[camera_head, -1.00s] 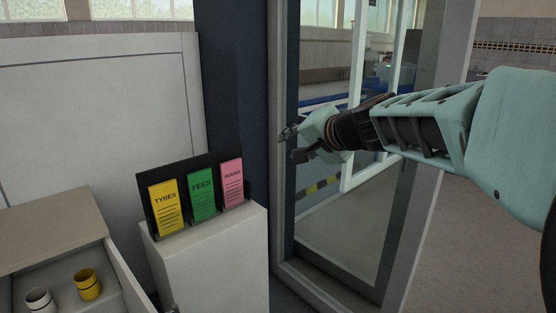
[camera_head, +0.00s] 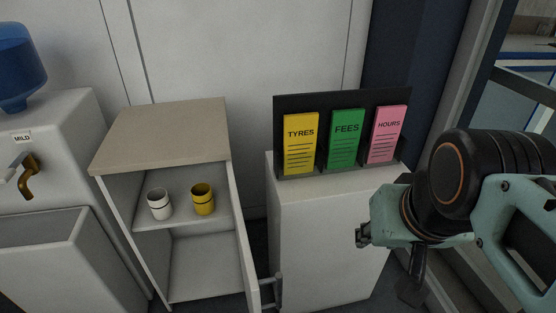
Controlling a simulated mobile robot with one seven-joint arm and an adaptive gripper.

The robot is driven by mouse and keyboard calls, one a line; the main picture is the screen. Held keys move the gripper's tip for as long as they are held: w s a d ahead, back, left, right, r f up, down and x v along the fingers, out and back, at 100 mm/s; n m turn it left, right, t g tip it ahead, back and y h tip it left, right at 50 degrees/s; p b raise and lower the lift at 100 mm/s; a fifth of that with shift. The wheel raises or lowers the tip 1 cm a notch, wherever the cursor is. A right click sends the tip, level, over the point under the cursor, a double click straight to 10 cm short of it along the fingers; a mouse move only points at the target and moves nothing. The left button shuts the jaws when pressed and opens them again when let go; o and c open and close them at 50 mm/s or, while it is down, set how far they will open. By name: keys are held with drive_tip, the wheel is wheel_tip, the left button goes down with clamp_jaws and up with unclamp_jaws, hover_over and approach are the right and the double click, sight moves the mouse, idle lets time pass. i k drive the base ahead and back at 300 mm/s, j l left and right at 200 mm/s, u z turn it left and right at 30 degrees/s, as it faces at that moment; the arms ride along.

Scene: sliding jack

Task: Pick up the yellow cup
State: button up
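The yellow cup (camera_head: 203,199) stands upright on the upper shelf of a small open cabinet (camera_head: 160,137), with a dark band around it. A white cup (camera_head: 159,204) with a dark band stands just left of it on the same shelf. My gripper (camera_head: 362,236) is at the right, in front of the white stand and well apart from the cups. It points left, and nothing shows held in it. Its fingers are small and partly hidden, so I cannot tell whether they are open or shut.
The cabinet door (camera_head: 246,240) stands open on the right side, its handle (camera_head: 270,290) sticking out. A white stand (camera_head: 330,235) carries a leaflet rack (camera_head: 340,102). A water dispenser (camera_head: 55,130) with a blue bottle is at the left. The lower cabinet shelf looks empty.

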sight(200, 193)
drive_tip(key=i+l+u, duration=0.25)
drive_tip(key=l+u, duration=0.3)
drive_tip(key=u, duration=1)
drive_tip(key=k, duration=0.35)
